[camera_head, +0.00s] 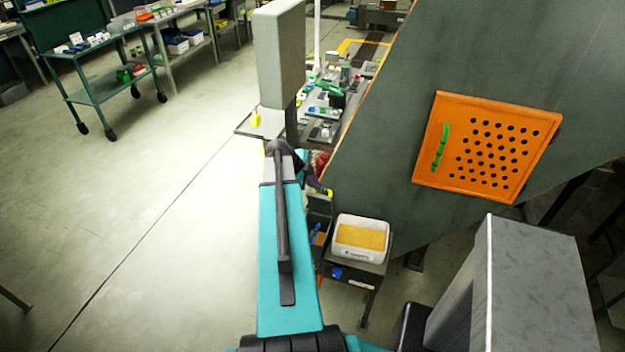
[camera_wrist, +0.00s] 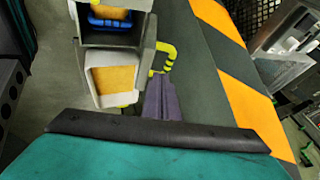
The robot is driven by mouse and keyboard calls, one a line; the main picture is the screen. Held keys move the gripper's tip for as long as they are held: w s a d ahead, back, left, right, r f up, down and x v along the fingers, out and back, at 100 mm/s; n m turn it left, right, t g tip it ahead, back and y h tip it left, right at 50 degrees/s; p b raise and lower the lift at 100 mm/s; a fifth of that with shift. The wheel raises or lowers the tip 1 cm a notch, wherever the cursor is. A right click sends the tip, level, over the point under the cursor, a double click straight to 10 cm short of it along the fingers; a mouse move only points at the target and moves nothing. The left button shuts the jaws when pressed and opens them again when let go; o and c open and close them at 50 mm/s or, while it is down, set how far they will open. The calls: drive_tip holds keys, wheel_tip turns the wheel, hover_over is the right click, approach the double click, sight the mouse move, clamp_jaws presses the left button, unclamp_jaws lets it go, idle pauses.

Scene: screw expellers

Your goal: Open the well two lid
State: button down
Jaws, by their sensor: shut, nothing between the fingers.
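My gripper (camera_wrist: 162,78) shows in the wrist view as a narrow purple-grey shape, shut and empty. Its tip is close to a yellow handle (camera_wrist: 168,52) beside a grey box-like well; I cannot tell if they touch. That well's opening (camera_wrist: 114,82) shows yellow-orange material inside. Behind it is another grey opening with a blue handle (camera_wrist: 112,22) across it. No label tells which is well two, and no lid shows clearly. In the head view, my arm hides much of this spot; the yellow handle (camera_head: 328,191) shows just right of the arm.
A dark green hopper side with an orange perforated panel (camera_head: 487,147) stands right. A white bin (camera_head: 361,238) of yellow material sits below it. In the wrist view, an orange-striped edge (camera_wrist: 240,85) runs along the right. Open floor (camera_head: 130,220) lies left.

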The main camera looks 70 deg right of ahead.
drive_tip(key=shift+p+x, duration=0.65)
drive_tip(key=shift+x, duration=1.35)
drive_tip(key=shift+w+d, duration=0.1)
drive_tip(key=shift+w, duration=0.1)
